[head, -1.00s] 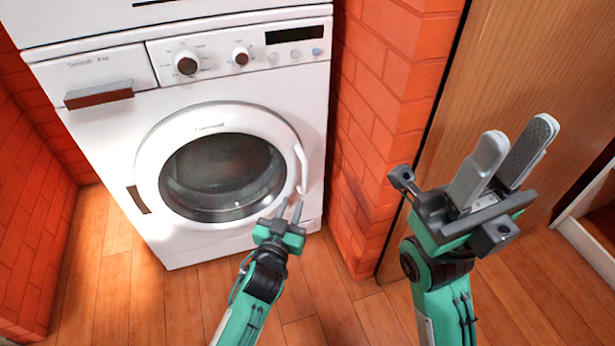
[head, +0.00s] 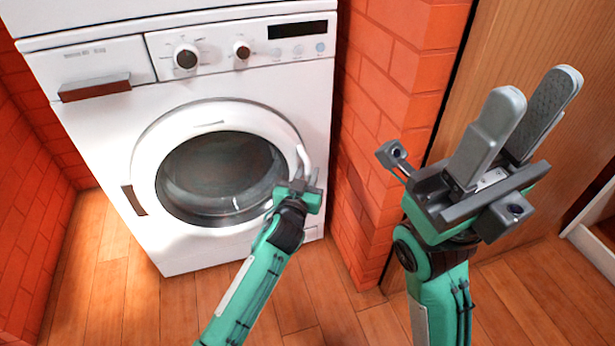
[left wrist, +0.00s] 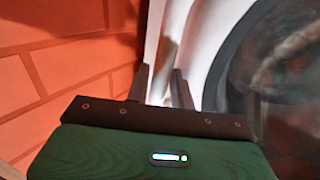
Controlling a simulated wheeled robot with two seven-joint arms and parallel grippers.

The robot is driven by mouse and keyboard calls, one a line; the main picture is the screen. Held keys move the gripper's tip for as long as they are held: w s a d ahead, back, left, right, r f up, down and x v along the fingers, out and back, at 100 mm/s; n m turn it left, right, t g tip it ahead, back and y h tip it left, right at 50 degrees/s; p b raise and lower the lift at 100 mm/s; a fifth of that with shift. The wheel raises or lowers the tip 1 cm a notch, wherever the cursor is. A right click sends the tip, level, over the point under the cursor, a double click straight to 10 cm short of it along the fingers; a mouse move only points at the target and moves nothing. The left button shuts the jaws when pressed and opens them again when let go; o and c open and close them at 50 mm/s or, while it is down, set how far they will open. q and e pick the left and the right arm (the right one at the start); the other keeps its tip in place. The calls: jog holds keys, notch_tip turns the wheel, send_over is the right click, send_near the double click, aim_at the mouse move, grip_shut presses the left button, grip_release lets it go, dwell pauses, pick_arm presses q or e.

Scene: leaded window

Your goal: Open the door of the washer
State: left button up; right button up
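The white washer (head: 100,150) stands against the brick wall. Its round door (head: 150,165), with a white rim and dark glass, is closed. The white curved door handle (head: 303,158) is at the door's right side. My left gripper (head: 307,176) is at the handle's lower end, its fingers a little apart. In the left wrist view the two dark fingers (left wrist: 161,85) show a gap, with the white washer front behind and the door rim (left wrist: 208,60) to the right. I cannot tell if they touch the handle. My right gripper (head: 520,115) is open and empty, away from the washer.
A red brick pillar (head: 385,110) stands just right of the washer, with a wooden panel (head: 520,50) beyond it. The wooden floor (head: 110,290) in front of the washer is clear. A detergent drawer (head: 95,87) and knobs (head: 186,57) are above the door.

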pick_arm(q)
grip_shut()
